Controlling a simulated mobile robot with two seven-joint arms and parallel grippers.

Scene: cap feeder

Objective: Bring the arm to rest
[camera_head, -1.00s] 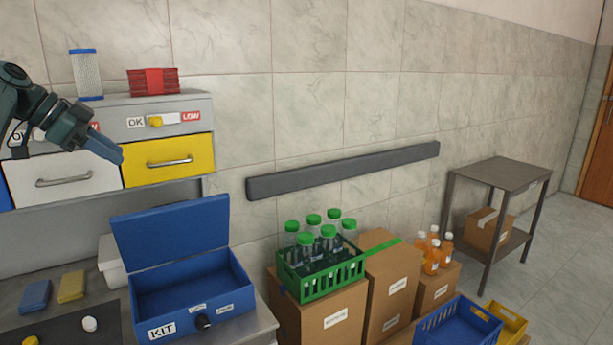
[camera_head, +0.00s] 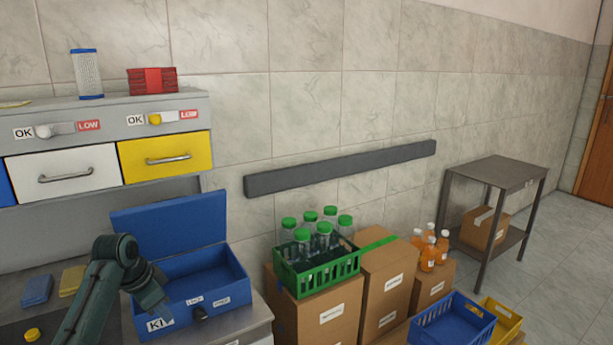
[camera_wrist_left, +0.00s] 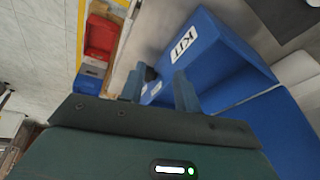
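My left arm comes up from the bottom left of the head view, and my left gripper (camera_head: 157,298) hangs in front of the blue KIT box (camera_head: 222,299), covering part of its label. In the left wrist view the two fingers of the left gripper (camera_wrist_left: 159,88) stand apart with nothing between them, with the KIT box (camera_wrist_left: 232,62) close beyond them. I cannot tell whether they touch the box. The box's lid is raised. My right gripper is not in view.
A drawer unit with a white drawer (camera_head: 62,171) and a yellow drawer (camera_head: 166,157), both shut, stands behind. Right of the bench, cartons (camera_head: 318,319) carry a green crate (camera_head: 318,275) of bottles. A blue pad (camera_head: 36,290) and a yellow pad (camera_head: 71,281) lie left of the arm.

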